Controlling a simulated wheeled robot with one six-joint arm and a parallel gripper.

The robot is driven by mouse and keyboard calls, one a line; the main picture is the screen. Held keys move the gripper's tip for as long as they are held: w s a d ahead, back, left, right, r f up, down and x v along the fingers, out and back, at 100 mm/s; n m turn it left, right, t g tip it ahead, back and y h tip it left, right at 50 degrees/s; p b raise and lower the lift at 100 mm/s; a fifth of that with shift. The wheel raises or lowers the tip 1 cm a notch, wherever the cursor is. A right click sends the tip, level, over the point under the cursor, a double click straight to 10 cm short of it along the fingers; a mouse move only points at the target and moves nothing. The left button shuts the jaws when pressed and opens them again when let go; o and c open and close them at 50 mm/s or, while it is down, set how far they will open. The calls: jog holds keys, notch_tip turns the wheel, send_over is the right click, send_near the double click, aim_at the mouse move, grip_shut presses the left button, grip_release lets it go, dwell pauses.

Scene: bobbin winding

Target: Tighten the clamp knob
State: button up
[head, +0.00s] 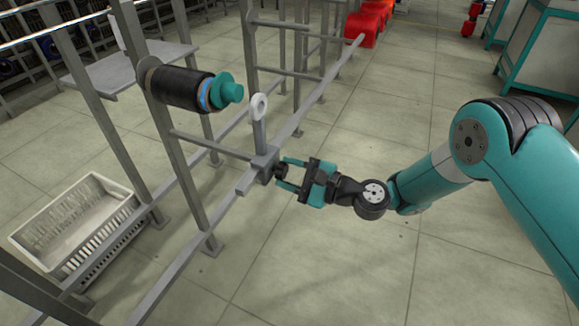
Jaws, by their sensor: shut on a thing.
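The clamp knob (281,171) is a small dark knob on the near side of a grey clamp block (264,161) on the frame's horizontal rail. An upright grey post with a pale ring guide (258,107) on top rises from the block. My gripper (283,174) reaches in from the right, with its two teal fingers on either side of the knob and shut on it. The fingers hide part of the knob.
A black bobbin (180,88) with a teal end cap (228,90) sits on the frame, left of the ring. A white crate (62,205) stands on the floor at lower left. Red objects (366,26) are farther back. The floor (340,265) below my arm is clear.

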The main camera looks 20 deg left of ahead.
jog(key=m+p, duration=0.1)
jog(key=m, duration=0.5)
jog(key=shift+m+p, duration=0.3)
jog(key=shift+p, duration=0.05)
jog(key=shift+f, duration=0.1)
dwell(0.4)
jog(key=o, duration=0.9)
jog(key=shift+d, duration=0.15)
